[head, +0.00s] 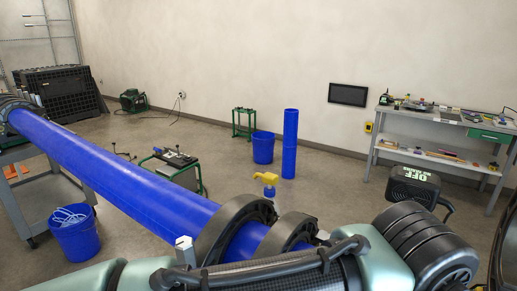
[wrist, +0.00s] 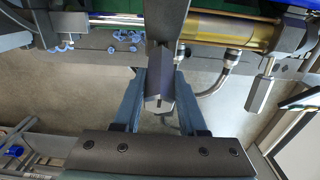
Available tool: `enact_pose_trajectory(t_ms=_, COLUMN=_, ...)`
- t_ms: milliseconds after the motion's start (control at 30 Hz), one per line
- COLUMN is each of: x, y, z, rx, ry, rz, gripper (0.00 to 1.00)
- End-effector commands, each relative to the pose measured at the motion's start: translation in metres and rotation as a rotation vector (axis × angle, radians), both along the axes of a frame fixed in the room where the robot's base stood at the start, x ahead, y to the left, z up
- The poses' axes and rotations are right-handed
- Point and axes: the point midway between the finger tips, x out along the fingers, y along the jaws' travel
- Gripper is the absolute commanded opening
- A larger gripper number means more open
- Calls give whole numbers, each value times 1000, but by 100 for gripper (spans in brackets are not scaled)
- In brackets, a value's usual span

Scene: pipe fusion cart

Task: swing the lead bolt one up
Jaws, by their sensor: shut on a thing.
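A grey bolt (wrist: 157,88) with a long hexagonal end hangs at the middle of the wrist view. My gripper (wrist: 164,98) is shut on this hexagonal end, with one blue-grey finger on each side. The bolt's upper part runs up in front of the machine's rail. A second, similar hexagonal bolt (wrist: 262,90) hangs tilted at the right, apart from my gripper. In the head view a silver block-like end (head: 184,250) shows beside the black clamp ring (head: 235,225); I cannot tell which bolt it belongs to. My gripper is hidden there behind my arm.
A long blue pipe (head: 120,170) lies through the clamp rings. A brass-coloured cylinder (wrist: 225,32) and a bent hose fitting (wrist: 225,75) are close to the right of the held bolt. A grey cart (head: 45,195) stands at left and a workbench (head: 445,150) at right.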

Motion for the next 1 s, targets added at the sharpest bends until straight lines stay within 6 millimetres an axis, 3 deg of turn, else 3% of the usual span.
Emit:
enact_pose_trajectory(t_ms=233, x=15, y=-11, z=6, rx=-3, ry=-4, rz=1, gripper=21)
enact_pose_trajectory(t_ms=567, x=17, y=-12, z=5, rx=-3, ry=-5, rz=1, gripper=21)
enact_pose_trajectory(t_ms=1000, x=37, y=-25, z=6, rx=-3, ry=-5, rz=1, gripper=21)
